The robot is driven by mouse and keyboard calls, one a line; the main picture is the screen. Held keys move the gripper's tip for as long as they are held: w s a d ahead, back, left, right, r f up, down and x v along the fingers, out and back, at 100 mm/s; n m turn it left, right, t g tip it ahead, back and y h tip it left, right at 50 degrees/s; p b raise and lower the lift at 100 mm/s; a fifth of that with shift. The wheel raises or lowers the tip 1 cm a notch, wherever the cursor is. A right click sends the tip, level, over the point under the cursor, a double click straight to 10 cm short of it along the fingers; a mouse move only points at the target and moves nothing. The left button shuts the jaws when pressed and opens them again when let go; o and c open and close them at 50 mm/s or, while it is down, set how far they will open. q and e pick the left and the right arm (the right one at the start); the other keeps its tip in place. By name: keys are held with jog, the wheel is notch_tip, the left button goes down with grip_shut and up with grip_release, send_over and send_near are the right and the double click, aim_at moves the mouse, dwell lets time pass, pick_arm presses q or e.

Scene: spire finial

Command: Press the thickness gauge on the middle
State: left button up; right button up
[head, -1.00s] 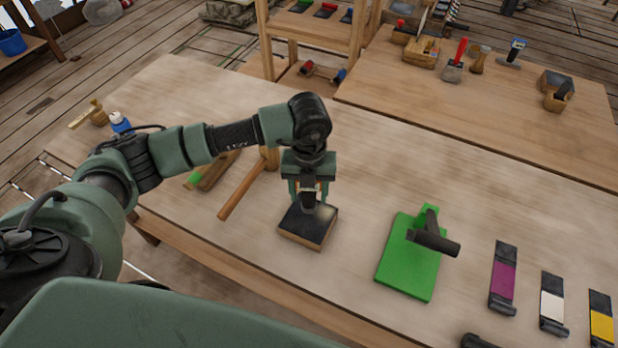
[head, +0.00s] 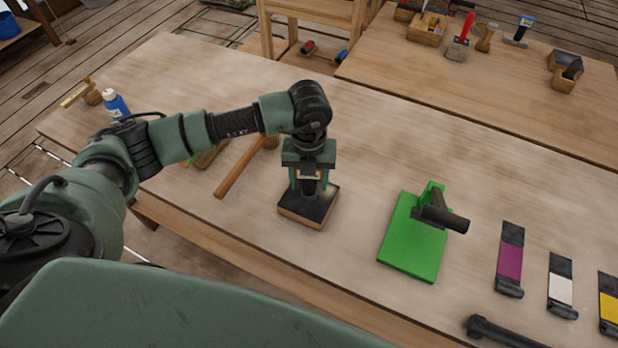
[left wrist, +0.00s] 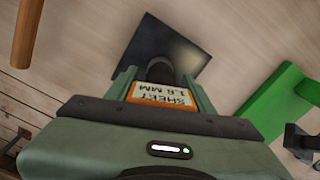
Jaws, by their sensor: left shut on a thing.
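My left gripper (head: 309,184) is over a wooden block with a black top (head: 307,206), which stands on the near part of the table. The gripper points down and is shut on the thickness gauge (left wrist: 162,95), which has an orange edge and a white label reading "SHEET" and a figure in MM, upside down in the left wrist view. A dark round part (left wrist: 160,69) shows past the label, in front of the block's black top (left wrist: 178,50). I cannot tell whether the gauge touches the block. My right gripper is not in view.
A wooden-handled hammer (head: 238,172) lies left of the block. A green board (head: 410,250) with a dark-handled tool lies to its right. Purple (head: 510,262), white and yellow strips lie further right. A blue bottle (head: 115,104) stands at the left. Bare table lies behind the block.

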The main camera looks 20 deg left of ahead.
pick_arm(q)
jog(key=o, duration=1.6)
jog(key=shift+o, duration=0.2)
jog(key=shift+r, duration=0.15)
notch_tip(320, 180, up, 6)
jog(key=shift+r+b, duration=0.1)
jog(key=shift+b, duration=0.85)
jog(key=shift+r, duration=0.7)
jog(key=shift+s, duration=0.1)
